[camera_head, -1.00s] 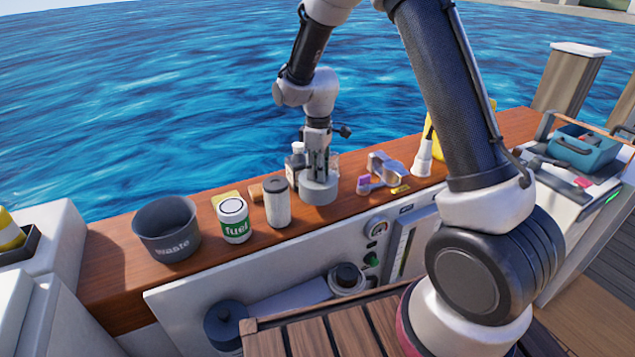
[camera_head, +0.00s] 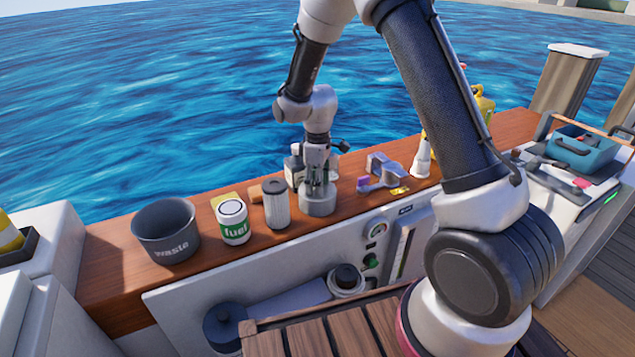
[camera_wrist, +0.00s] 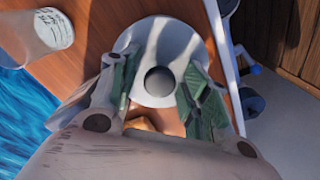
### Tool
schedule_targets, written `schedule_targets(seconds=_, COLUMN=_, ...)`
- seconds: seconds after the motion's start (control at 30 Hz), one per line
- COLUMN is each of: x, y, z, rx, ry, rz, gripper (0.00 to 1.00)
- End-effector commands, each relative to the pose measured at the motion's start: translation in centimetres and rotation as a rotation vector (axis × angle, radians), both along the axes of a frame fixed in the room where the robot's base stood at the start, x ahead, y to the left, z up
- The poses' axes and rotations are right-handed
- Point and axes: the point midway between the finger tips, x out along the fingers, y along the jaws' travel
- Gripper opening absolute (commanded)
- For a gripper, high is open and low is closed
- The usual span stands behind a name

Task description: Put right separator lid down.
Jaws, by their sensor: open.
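My gripper (camera_head: 317,168) points down over the wooden counter, its fingers spread apart. Under it, on the counter, is a round light-grey piece (camera_head: 317,203) that looks like the separator lid. In the wrist view this piece (camera_wrist: 158,42) is a pale disc with a dark round centre, just ahead of and between the open fingers (camera_wrist: 158,85). I cannot tell whether a finger still touches its rim. The fingers hide part of it in the head view. Which separator it belongs to cannot be told.
Left of it on the counter (camera_head: 110,262) stand a pleated filter (camera_head: 276,205), a green-and-white fuel can (camera_head: 233,224) and a dark waste bucket (camera_head: 165,235). To the right are a grey-and-purple tool (camera_head: 382,172) and a white-nozzled bottle (camera_head: 421,163). Water lies behind.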

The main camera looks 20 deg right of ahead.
Motion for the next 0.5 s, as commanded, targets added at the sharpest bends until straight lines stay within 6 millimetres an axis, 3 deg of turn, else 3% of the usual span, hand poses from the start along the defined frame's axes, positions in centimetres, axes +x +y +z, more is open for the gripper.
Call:
schedule_targets(seconds=0.17, x=0.1, y=0.0, z=0.9, rx=0.001, ry=-0.003, rz=0.0, gripper=0.47)
schedule_targets(seconds=0.5, x=0.1, y=0.0, z=8.2, rx=0.001, ry=-0.004, rz=0.0, gripper=0.47)
